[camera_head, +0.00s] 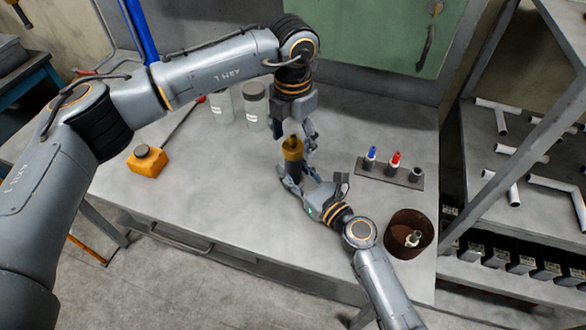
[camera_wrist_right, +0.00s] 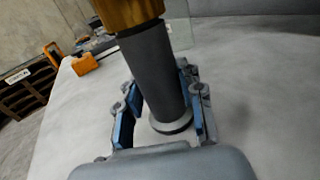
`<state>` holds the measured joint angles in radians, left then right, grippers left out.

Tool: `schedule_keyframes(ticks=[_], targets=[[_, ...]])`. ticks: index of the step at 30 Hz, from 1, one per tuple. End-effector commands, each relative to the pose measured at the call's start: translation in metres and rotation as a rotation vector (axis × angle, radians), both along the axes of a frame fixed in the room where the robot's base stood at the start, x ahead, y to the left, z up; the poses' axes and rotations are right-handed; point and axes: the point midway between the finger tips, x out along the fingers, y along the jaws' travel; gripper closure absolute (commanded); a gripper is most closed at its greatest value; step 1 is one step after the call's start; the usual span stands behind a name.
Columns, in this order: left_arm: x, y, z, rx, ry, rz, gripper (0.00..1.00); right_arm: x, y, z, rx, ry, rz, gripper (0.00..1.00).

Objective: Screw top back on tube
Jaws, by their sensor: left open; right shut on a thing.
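The dark grey tube (camera_wrist_right: 155,75) stands roughly upright between the blue finger pads of my right gripper (camera_wrist_right: 160,108), which is shut on it. A gold-brown top (camera_wrist_right: 130,10) sits at the tube's upper end in the right wrist view, cut off by the picture edge. The top (camera_head: 293,148) also shows in the head view, above my right gripper (camera_head: 292,183). I cannot tell whether its thread is engaged. My left gripper (camera_head: 306,132) is open, pointing down right by the top; its fingers partly overlap the top's outline.
A rack (camera_head: 390,172) with blue-tipped, red-tipped and plain dark tubes lies right of the grippers. A rusty brown bin (camera_head: 408,233) stands at the front right. Two jars (camera_head: 256,106) stand behind left, and an orange box (camera_head: 147,160) sits further left. The table's front left is clear.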

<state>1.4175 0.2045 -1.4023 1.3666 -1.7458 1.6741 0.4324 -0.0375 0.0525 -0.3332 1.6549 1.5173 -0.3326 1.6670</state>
Motion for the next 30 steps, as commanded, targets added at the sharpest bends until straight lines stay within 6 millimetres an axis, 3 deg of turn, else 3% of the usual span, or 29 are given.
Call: schedule_keyframes(ticks=[9, 15, 28, 29, 30], targets=[[0.001, 0.000, 0.068, -0.002, -0.005, 0.001, 0.30, 0.000, 0.000, 0.000, -0.001, 0.001, 0.000, 1.00], [0.001, 0.000, 0.098, 0.000, -0.003, 0.000, 0.30, 0.000, 0.000, 0.000, -0.001, 0.001, 0.000, 1.00], [0.000, 0.000, 0.108, -0.001, -0.001, -0.001, 0.30, 0.000, 0.000, 0.000, -0.001, 0.001, 0.000, 1.00], [0.000, 0.000, 0.108, -0.001, -0.001, -0.001, 0.30, 0.000, 0.000, 0.000, -0.001, 0.001, 0.000, 0.57], [0.000, 0.000, 0.108, -0.001, -0.001, -0.001, 0.30, 0.000, 0.000, 0.000, -0.001, 0.001, 0.000, 0.49]])
